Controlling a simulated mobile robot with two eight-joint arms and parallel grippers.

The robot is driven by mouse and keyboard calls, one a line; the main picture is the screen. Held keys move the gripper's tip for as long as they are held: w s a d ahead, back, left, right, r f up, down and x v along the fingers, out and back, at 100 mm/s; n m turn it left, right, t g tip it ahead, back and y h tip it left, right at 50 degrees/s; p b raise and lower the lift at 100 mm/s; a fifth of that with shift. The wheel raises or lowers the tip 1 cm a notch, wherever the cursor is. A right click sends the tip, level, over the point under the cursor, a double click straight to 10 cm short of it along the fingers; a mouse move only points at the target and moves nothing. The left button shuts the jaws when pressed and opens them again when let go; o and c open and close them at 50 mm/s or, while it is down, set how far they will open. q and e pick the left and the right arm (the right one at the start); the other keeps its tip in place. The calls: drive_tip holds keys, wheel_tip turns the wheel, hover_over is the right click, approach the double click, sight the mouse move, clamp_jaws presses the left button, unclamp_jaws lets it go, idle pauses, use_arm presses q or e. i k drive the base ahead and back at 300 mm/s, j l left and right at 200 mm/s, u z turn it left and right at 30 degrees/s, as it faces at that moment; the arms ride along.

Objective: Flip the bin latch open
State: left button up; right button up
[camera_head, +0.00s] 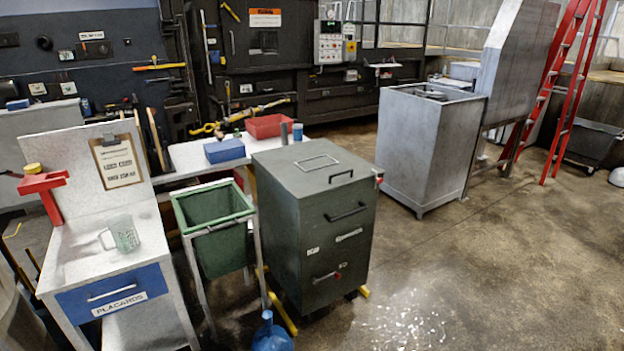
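A dark green metal bin (295,235) stands upright in the middle of the picture. The front has a black handle (347,212) and a lower handle with a red part (337,276). Neither of my grippers is in view.
A green open tub (212,228) in a frame stands left of the bin. A blue jug (267,334) is on the floor in front. A placard desk (115,290) holds a clear mug (121,239).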

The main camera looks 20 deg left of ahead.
sight(380, 181)
drive_tip(key=u, duration=0.4)
drive_tip(key=i+l, duration=0.2)
drive_tip(key=i, duration=0.3)
drive_tip(key=i+l, duration=0.2)
drive_tip(key=i, duration=0.35)
drive_tip(key=i+l+z, duration=0.1)
drive_tip(key=i+l, duration=0.15)
drive_tip(key=i, duration=0.3)
drive_tip(key=i+l, duration=0.15)
drive_tip(key=i, duration=0.35)
drive_tip(key=i+l, duration=0.15)
drive_tip(key=i, duration=0.4)
drive_tip(key=l+z, duration=0.05)
